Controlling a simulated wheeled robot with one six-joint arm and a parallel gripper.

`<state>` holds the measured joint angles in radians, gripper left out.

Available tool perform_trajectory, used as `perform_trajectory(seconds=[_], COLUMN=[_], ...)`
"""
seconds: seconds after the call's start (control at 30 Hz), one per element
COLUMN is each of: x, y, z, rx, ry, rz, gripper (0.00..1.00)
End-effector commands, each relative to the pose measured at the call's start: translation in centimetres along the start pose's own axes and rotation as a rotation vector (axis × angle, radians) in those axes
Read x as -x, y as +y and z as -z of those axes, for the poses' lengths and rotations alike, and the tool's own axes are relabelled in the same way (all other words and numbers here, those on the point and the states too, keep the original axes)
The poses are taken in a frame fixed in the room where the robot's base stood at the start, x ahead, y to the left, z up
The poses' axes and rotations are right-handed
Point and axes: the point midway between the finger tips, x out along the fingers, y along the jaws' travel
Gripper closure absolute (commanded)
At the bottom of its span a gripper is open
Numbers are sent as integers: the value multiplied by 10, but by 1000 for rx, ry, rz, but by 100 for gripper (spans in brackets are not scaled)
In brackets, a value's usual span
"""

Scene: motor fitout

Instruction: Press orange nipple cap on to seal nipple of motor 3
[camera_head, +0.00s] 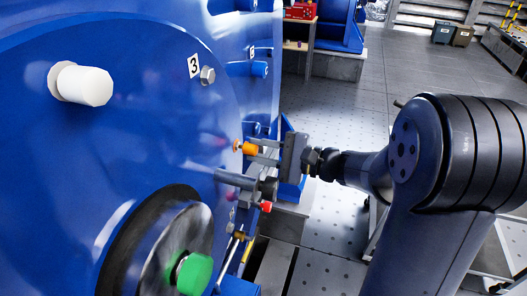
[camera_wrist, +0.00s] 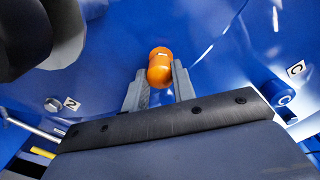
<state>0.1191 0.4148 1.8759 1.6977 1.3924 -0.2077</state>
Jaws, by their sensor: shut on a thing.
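The big blue motor (camera_head: 150,150) fills the left of the head view and carries a plate marked 3 (camera_head: 194,66). My gripper (camera_head: 258,152) is level with the motor's right edge. It is shut on the orange nipple cap (camera_head: 250,149). The cap also shows in the wrist view (camera_wrist: 160,68), between the tips of my two fingers, in front of the blue motor face. A small orange part shows just left of the cap in the head view. The nipple itself is hidden, and I cannot tell whether the cap touches it.
A grey cylinder (camera_head: 238,181) and a red-tipped fitting (camera_head: 265,207) stick out just below my gripper. A white cap (camera_head: 85,85) and a green cap (camera_head: 194,273) sit on the motor. In the wrist view a blue fitting (camera_wrist: 280,94) stands at right. The floor at right is mostly clear.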

Motion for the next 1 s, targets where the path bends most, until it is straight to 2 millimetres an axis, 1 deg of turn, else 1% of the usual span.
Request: perform_trajectory(seconds=[0.53, 0.57, 0.87, 1.0], x=[-14, -14, -14, -14], y=[0, -1, -1, -1], z=[0, 0, 0, 0], rx=[1, 1, 0, 0], ry=[-1, -1, 0, 0], rz=[0, 0, 0, 0], gripper=[96, 74, 49, 49])
